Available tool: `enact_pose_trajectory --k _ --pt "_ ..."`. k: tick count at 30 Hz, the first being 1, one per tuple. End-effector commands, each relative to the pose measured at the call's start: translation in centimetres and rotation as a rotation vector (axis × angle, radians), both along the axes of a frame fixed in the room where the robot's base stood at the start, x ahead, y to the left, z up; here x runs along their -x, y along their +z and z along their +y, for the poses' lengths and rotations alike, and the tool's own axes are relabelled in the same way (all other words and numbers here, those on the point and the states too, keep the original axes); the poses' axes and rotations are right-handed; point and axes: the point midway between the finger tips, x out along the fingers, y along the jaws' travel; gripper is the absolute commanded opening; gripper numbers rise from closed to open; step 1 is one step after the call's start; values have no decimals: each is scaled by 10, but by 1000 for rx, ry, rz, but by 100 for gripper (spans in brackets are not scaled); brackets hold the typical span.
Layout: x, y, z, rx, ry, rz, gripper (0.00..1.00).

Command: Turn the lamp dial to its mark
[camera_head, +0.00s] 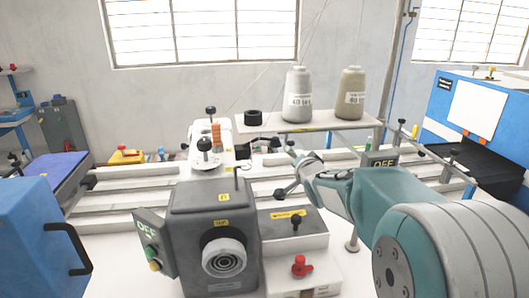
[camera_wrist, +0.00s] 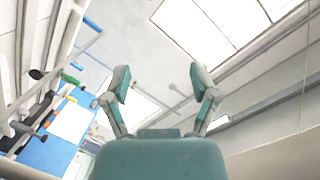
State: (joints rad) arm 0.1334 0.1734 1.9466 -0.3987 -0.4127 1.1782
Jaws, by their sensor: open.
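My gripper (camera_head: 299,174) reaches in from the right in the head view, above the white machine bed behind the grey machine head. The wrist view shows my gripper (camera_wrist: 160,80) with its two fingers wide apart and nothing between them. I cannot tell which part is the lamp dial. A round, ringed grey part (camera_head: 223,258) is on the front of the grey machine head (camera_head: 205,205), left of my gripper and apart from it. A red knob (camera_head: 300,267) sits on the white block to its right. No mark can be made out.
Two thread cones (camera_head: 298,95) stand on a white shelf (camera_head: 270,123) behind my gripper. An "OFF" box (camera_head: 147,240) is left of the machine head. A blue cabinet (camera_head: 25,240) is at the left. A blue machine (camera_head: 470,110) stands at the right.

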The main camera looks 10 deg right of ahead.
Motion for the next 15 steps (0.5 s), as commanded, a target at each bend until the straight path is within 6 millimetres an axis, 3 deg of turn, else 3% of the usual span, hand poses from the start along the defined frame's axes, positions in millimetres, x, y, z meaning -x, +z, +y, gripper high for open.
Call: enact_pose_trajectory --k 6,15 --pt "59 9 3 168 -33 151 77" --pt "149 0 11 371 5 386 77"
